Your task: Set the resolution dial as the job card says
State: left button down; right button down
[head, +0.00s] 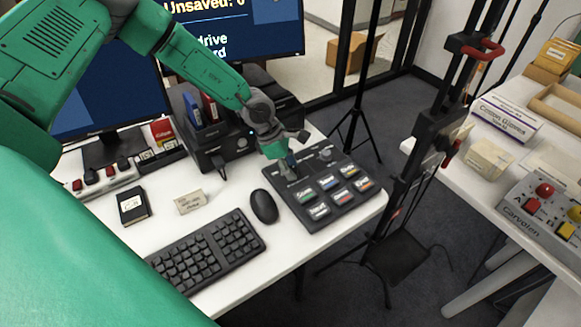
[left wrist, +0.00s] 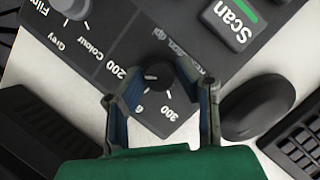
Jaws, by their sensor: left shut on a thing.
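A dark control panel (head: 335,198) with several lit buttons stands at the right end of the white desk. My left gripper (head: 287,168) reaches down onto its far left part. In the left wrist view the small black resolution dial (left wrist: 157,76) sits between the two fingers of my left gripper (left wrist: 155,88), which are shut on it. Marks 200 and 300 and part of "dpi" show around it; another mark is mostly hidden. A faint pointer mark on the dial is too small to read surely. A small cream card (head: 190,202) lies on the desk, its writing unreadable. My right gripper is out of view.
A black mouse (head: 264,206) and keyboard (head: 208,250) lie left of the panel. The Scan button (left wrist: 229,22) and a grey knob (left wrist: 72,8) are close to my fingers. A tripod stand (head: 425,150) and a second table (head: 480,185) are at the right.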

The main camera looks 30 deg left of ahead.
pick_arm(q)
jog(key=shift+s+f, duration=0.1)
jog(key=shift+f, duration=0.1)
dwell(0.4)
jog(key=c, duration=1.2)
grip_release()
jog(key=shift+o, duration=0.2)
jog(key=shift+w+f, duration=0.1)
jog(key=shift+w, duration=0.15)
jog(key=shift+r, duration=0.2)
jog(key=v, duration=1.1)
jog(key=shift+r, duration=0.3)
jog(key=shift+a, duration=0.15)
